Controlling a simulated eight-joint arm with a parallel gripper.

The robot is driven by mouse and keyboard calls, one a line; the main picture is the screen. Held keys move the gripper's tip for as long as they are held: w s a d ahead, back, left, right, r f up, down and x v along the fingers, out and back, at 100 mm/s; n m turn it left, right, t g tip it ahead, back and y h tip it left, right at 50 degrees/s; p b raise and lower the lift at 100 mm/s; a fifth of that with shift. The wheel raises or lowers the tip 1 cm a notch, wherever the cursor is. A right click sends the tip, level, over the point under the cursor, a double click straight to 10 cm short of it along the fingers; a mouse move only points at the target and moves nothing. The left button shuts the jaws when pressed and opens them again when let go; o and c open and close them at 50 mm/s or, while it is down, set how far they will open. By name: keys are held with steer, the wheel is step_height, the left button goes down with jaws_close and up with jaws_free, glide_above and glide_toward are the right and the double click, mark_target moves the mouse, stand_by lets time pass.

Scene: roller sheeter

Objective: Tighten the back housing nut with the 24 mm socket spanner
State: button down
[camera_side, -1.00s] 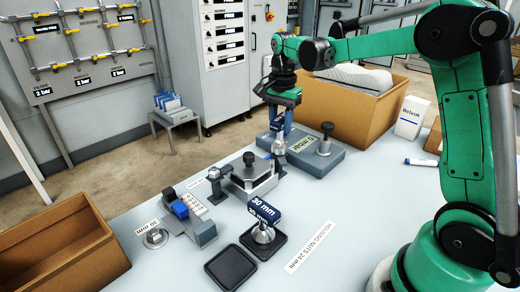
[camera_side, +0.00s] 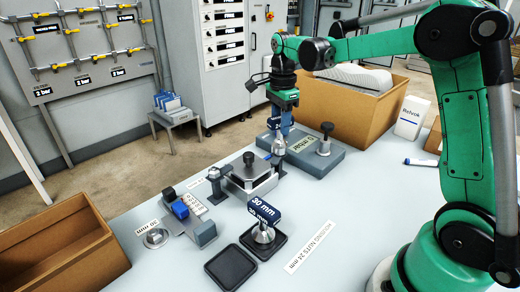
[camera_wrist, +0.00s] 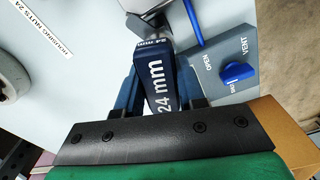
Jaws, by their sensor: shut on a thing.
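My gripper (camera_side: 286,118) is shut on the dark blue handle of the 24 mm socket spanner (camera_wrist: 160,88); the wrist view shows the "24 mm" print between the fingers. In the side view, the spanner's grey socket (camera_side: 279,146) points down at the back end of the roller housing (camera_side: 249,178). The socket hides the back nut, and I cannot tell how fully it is seated. Another post with a dark cap (camera_side: 215,178) stands at the housing's front-left end.
A 30 mm spanner (camera_side: 264,209) stands on a black tray beside an empty black tray (camera_side: 230,268). The wrist view shows a vent panel with a blue knob (camera_wrist: 238,72). Cardboard boxes flank the table.

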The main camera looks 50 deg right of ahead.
steer(key=m, duration=0.2)
steer(key=shift+m, duration=0.3)
steer(key=m, duration=0.2)
steer(key=shift+m, duration=0.4)
steer(key=shift+n, duration=0.5)
steer(key=shift+r, duration=0.1)
steer(key=shift+r, duration=1.35)
